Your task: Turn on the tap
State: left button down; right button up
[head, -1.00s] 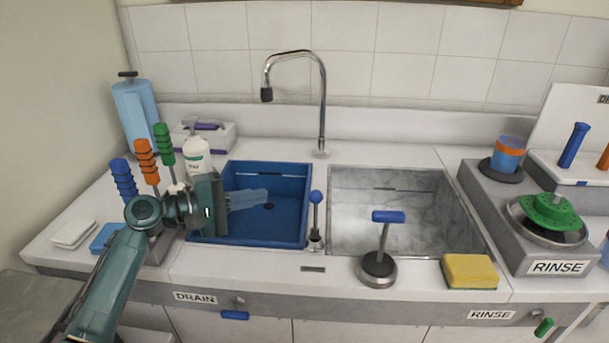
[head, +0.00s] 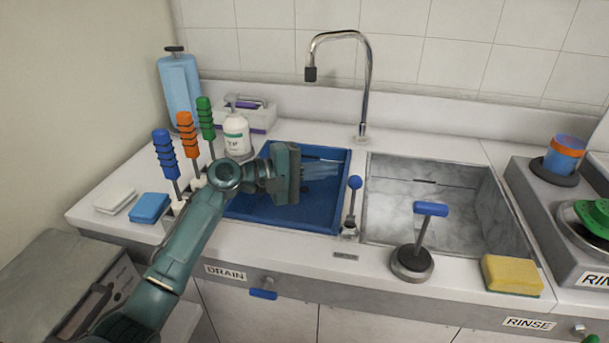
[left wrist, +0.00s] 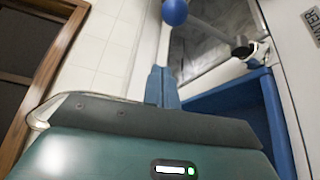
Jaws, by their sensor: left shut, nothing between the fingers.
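The tap is a chrome gooseneck spout (head: 367,95) rising behind the two basins. A short lever with a blue ball knob (head: 355,182) stands upright on the counter between the basins. My left gripper (head: 335,172) is over the blue basin (head: 318,215), its fingers shut and empty, pointing right. The fingertips are just left of the ball knob, with what looks like a small gap. In the left wrist view, the closed blue fingers (left wrist: 160,88) point up toward the ball knob (left wrist: 175,12). My right gripper is out of view.
A grey basin (head: 385,238) lies right of the lever. A blue-handled plunger-like tool (head: 430,210) and a yellow sponge (head: 512,275) stand in front. A white bottle (head: 237,138) and coloured-handled brushes (head: 186,122) are close to my left arm.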

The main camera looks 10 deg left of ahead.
aim_at(353, 200)
pick_arm(q)
jog(key=s+d+p, duration=0.1)
jog(key=d, duration=0.1)
jog(key=s+d+p, duration=0.1)
jog(key=shift+s+d+r, duration=0.1)
jog(key=shift+d+r, duration=0.1)
jog(key=shift+d, duration=0.15)
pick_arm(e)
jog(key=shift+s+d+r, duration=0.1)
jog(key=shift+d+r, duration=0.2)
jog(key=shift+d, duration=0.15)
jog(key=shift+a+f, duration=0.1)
